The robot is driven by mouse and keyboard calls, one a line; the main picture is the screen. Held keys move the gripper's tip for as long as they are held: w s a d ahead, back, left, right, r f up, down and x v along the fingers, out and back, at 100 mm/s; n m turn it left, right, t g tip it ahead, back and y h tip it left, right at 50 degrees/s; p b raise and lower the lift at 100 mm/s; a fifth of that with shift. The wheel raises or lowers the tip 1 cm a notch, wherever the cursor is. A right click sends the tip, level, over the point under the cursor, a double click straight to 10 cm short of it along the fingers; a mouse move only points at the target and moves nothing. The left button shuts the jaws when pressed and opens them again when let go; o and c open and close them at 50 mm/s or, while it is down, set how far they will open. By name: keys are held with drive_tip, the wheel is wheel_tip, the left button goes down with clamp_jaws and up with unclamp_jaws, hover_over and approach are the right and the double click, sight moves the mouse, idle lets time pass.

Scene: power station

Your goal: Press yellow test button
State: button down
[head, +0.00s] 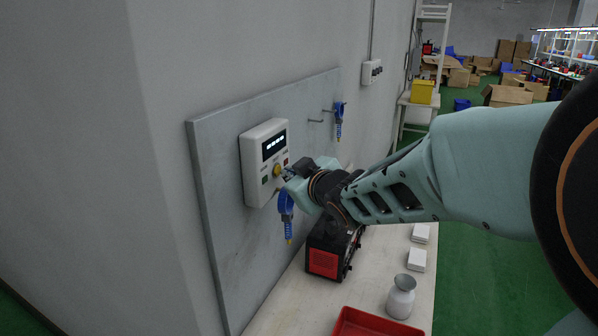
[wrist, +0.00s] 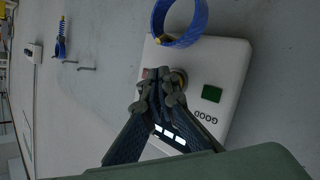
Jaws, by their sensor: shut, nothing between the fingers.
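The white test box (head: 264,160) is fixed to a grey wall panel and has a lit display (head: 274,145). The yellow button (head: 277,171) sits below the display, between a green square and a red one. In the wrist view, the box (wrist: 232,62) appears rotated, and the yellow button (wrist: 181,77) shows only in part behind my fingertips. My gripper (wrist: 163,92) is shut and empty, with its tips right in front of the button. In the head view my gripper (head: 285,179) is just right of and below it. I cannot tell whether they touch.
A blue strap tool (head: 286,212) hangs just under the box; its loop (wrist: 180,22) is close by in the wrist view. Another blue tool (head: 339,118) hangs further right. Below are a black and red device (head: 325,262), a metal jar (head: 401,297) and a red tray (head: 350,326).

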drive_tip(key=shift+w+a+b, duration=0.15)
drive_tip(key=shift+a+b, duration=0.2)
drive_tip(key=shift+a, duration=0.05)
idle(0.4)
drive_tip(key=shift+d, duration=0.1)
drive_tip(key=shift+s+d+p, duration=0.3)
drive_tip(key=shift+d+p, duration=0.2)
drive_tip(key=shift+d, duration=0.2)
drive_tip(key=d+p, duration=0.1)
drive_tip(key=s+d, duration=0.1)
drive_tip(key=d, duration=0.1)
drive_tip(key=d+p, duration=0.1)
drive_tip(key=shift+s+d+p, duration=0.35)
idle(0.6)
